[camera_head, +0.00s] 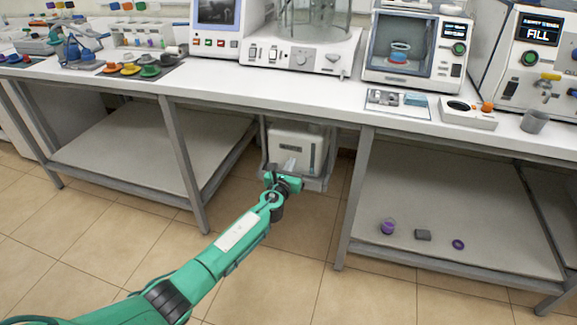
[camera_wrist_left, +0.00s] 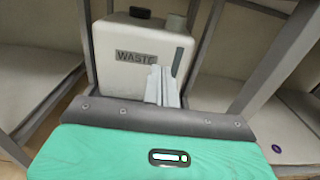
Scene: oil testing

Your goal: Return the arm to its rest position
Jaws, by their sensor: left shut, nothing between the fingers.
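My left arm (camera_head: 225,250) is green and reaches in from the lower left of the head view. Its gripper (camera_head: 289,165) is in front of the white waste container under the bench, over the gap between the two lower shelves. In the left wrist view the gripper's pale fingers (camera_wrist_left: 162,86) are together, with nothing between them. They overlap the container's front in that picture; whether they touch it I cannot tell. The container (camera_wrist_left: 115,62) carries the label "WASTE" and has a dark cap. It also shows in the head view (camera_head: 310,150). My right gripper is not in view.
The white bench (camera_head: 215,85) runs across above my gripper, with machines and small parts on it. Its grey legs (camera_head: 184,165) stand on either side of the gap.

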